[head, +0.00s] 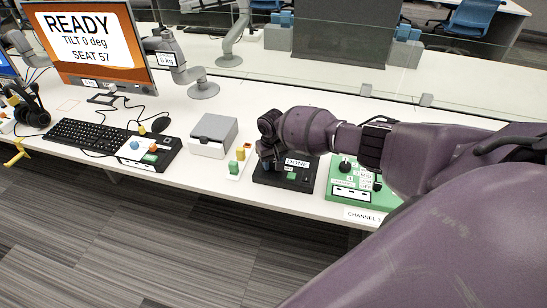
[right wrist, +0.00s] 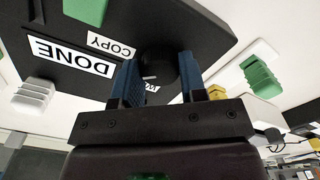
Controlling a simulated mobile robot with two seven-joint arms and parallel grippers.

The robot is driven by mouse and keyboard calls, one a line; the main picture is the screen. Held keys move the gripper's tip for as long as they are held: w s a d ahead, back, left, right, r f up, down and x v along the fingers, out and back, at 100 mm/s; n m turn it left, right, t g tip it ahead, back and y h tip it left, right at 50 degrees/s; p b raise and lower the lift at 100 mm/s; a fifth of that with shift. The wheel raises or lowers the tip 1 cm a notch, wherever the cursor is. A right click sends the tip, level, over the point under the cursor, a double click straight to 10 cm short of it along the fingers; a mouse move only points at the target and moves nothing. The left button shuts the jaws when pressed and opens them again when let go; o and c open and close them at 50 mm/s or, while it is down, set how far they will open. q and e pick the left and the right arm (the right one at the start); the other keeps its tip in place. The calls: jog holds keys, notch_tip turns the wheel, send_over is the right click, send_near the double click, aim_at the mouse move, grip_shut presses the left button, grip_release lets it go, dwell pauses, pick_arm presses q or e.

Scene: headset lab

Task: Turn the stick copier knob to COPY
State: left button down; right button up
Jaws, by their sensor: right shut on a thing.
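The stick copier (head: 299,184) is a black box on the white bench, with a DONE label showing. In the right wrist view its black top (right wrist: 60,25) carries a COPY label (right wrist: 110,46), a DONE label (right wrist: 70,57) and a green part (right wrist: 86,10). My right gripper (head: 266,164) is over the copier's left side. In the right wrist view the gripper (right wrist: 160,80) has its blue fingers shut on the round black knob (right wrist: 158,62), one on each side. Another label by the knob is mostly hidden. I cannot tell where the knob points. My left gripper is out of view.
A white tray with green and yellow blocks (head: 243,153) and a grey box (head: 213,134) stand left of the copier. A green device (head: 350,185) is close on its right. A black button box (head: 150,152), keyboard (head: 88,134) and monitor (head: 90,42) are further left.

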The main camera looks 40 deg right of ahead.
aim_at(272, 163)
jog(key=shift+r+m+p, duration=0.1)
jog(key=shift+m+p, duration=0.7)
jog(key=shift+m, duration=0.3)
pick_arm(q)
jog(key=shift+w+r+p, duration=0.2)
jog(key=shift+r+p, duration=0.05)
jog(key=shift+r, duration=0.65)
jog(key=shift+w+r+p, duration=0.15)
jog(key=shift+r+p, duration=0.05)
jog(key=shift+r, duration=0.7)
pick_arm(e)
jog(key=shift+m, duration=0.7)
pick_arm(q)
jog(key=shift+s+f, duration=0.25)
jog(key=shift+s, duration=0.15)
pick_arm(e)
jog(key=o, duration=0.8)
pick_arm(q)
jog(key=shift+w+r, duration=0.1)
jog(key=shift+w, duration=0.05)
pick_arm(e)
jog(key=shift+o, duration=0.6)
